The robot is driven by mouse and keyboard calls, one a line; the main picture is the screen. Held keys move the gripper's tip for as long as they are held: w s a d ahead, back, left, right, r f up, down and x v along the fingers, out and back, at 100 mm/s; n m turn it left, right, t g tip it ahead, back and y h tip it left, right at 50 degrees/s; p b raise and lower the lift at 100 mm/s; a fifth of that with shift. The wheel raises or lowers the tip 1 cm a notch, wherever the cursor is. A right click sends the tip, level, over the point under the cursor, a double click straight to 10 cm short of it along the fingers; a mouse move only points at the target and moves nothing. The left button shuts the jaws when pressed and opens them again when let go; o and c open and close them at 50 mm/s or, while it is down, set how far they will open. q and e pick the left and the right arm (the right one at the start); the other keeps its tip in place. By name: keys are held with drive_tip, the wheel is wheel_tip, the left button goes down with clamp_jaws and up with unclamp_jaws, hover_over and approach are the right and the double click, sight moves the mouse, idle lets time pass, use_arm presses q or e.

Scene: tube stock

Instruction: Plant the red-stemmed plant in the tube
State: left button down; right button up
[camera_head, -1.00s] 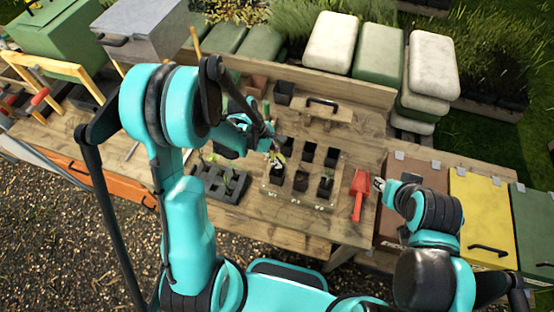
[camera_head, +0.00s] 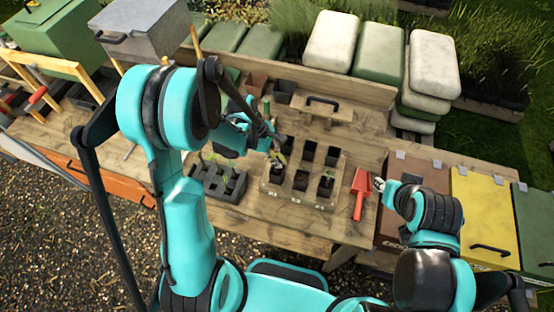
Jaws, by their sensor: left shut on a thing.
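My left gripper (camera_head: 278,141) reaches over the wooden tube rack (camera_head: 290,196) from the upper left. It is shut on a small plant (camera_head: 277,158), whose leaves show at the front-left tube (camera_head: 276,174). The stem's colour is too small to tell, and I cannot tell whether its base is inside that tube. The back tubes are partly hidden by the gripper. My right gripper (camera_head: 379,184) is beside the red trowel; its jaws are too small to read.
A dark seedling tray (camera_head: 224,183) with small green plants sits left of the rack. A red trowel (camera_head: 361,192) lies to its right. A wooden float with a black handle (camera_head: 323,109) and dark pots (camera_head: 284,91) are behind. Coloured hive boxes (camera_head: 480,205) stand at the right.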

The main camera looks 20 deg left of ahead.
use_arm(q)
drive_tip(key=shift+f, duration=0.15)
idle(0.3)
drive_tip(key=shift+f+b, duration=0.6)
drive_tip(key=shift+b, duration=0.2)
drive_tip(key=shift+f, duration=0.15)
drive_tip(key=shift+f+b, duration=0.8)
drive_tip(key=shift+b, duration=0.25)
drive_tip(key=shift+f+b, duration=0.6)
drive_tip(key=shift+b, duration=0.5)
idle(1.0)
idle(0.6)
drive_tip(key=c, duration=1.6)
unclamp_jaws()
